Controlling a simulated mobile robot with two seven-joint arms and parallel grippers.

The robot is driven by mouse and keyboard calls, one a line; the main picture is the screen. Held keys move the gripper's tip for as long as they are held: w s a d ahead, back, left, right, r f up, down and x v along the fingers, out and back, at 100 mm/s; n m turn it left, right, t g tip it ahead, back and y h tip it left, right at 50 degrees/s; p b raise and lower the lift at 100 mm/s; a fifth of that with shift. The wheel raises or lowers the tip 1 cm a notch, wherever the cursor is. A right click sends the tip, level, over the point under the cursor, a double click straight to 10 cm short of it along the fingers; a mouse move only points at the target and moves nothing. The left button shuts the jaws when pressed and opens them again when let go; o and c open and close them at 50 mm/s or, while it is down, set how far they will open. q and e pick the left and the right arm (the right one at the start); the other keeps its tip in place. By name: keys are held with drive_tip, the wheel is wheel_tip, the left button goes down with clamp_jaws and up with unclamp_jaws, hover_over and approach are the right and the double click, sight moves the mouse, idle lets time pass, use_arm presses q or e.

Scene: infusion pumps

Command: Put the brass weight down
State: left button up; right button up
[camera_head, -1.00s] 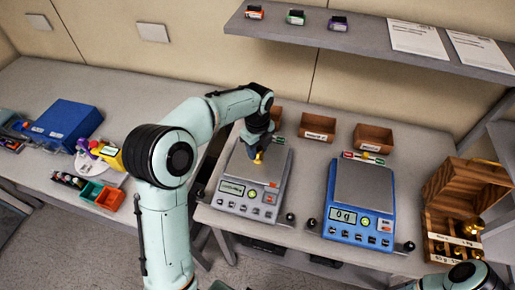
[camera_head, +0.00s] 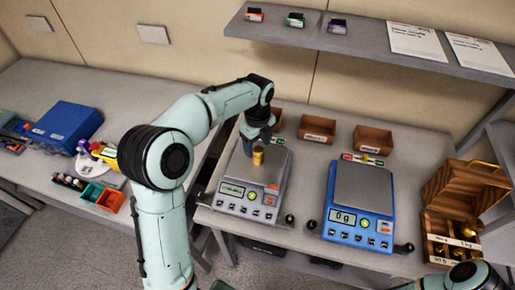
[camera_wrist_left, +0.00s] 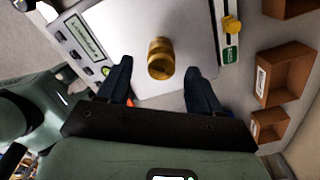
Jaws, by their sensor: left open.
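The brass weight (camera_head: 258,156) stands upright on the pan of the grey scale (camera_head: 231,206). In the left wrist view the brass weight (camera_wrist_left: 160,58) is on the light pan (camera_wrist_left: 185,20), ahead of and between my fingertips, with a gap on both sides. My left gripper (camera_head: 255,143) is open just above and behind the weight in the head view; its two dark fingers (camera_wrist_left: 158,72) are spread apart in the wrist view. The grey scale's display is lit, its reading too small to tell. My right gripper does not show; only part of that arm is at the bottom right.
A blue scale (camera_head: 345,222) with an empty pan stands to the right, reading 0 g. A wooden weight box (camera_head: 440,205) lies open at the far right. Brown bins (camera_head: 318,128) line the back. Small dark knobs stand at the table's front. A shelf (camera_head: 370,38) hangs above.

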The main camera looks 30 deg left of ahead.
sight(257, 149)
use_arm(q)
wheel_tip(257, 149, up, 9)
drive_tip(key=p, duration=0.1)
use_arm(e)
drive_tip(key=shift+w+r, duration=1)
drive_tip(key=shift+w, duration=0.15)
use_arm(q)
drive_tip(key=shift+f, duration=0.2)
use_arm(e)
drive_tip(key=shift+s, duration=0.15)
